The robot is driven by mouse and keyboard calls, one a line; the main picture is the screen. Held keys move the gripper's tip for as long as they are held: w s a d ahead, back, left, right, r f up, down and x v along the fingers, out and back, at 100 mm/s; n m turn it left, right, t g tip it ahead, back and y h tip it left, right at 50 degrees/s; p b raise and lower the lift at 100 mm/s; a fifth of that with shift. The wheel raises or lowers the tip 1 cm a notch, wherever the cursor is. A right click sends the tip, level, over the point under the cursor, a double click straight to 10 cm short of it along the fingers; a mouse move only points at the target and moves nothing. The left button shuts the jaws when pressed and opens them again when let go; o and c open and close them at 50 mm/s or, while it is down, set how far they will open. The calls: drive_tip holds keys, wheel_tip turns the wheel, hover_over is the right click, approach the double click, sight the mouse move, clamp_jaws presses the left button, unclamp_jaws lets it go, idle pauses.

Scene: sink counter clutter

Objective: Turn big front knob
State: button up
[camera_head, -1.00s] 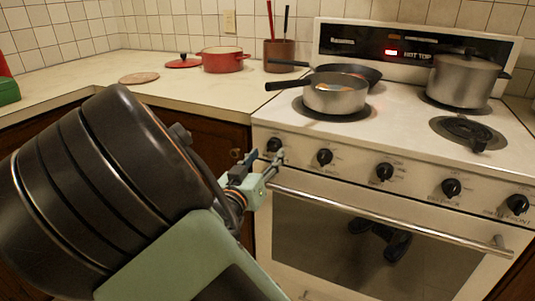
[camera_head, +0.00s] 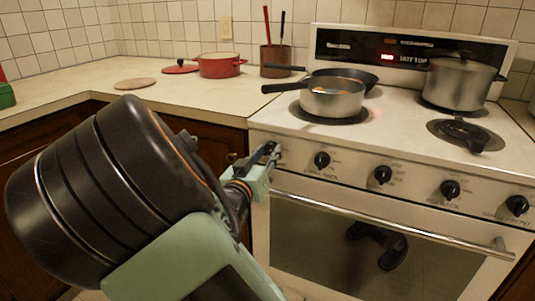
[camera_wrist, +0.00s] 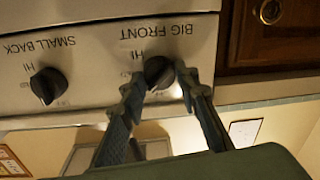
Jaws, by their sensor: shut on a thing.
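The big front knob (camera_wrist: 158,72) is black and round, under the upside-down label BIG FRONT in the wrist view. My gripper (camera_wrist: 160,77) has one finger on each side of it and is shut on it. In the head view my gripper (camera_head: 265,163) is at the left end of the white stove's (camera_head: 410,203) front panel. It hides most of the knob there. I cannot read which setting the knob points to.
The small back knob (camera_wrist: 48,85) is beside it in the wrist view. Below the knobs runs the oven door handle (camera_head: 390,219). A saucepan (camera_head: 333,102), a black pan (camera_head: 352,77) and a large pot (camera_head: 460,83) stand on the stove. A wooden cabinet (camera_wrist: 268,35) adjoins the stove.

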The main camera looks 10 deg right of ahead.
drive_tip(key=shift+m, duration=0.5)
drive_tip(key=o, duration=1.1)
drive_tip(key=v, duration=1.2)
drive_tip(key=shift+f, duration=0.1)
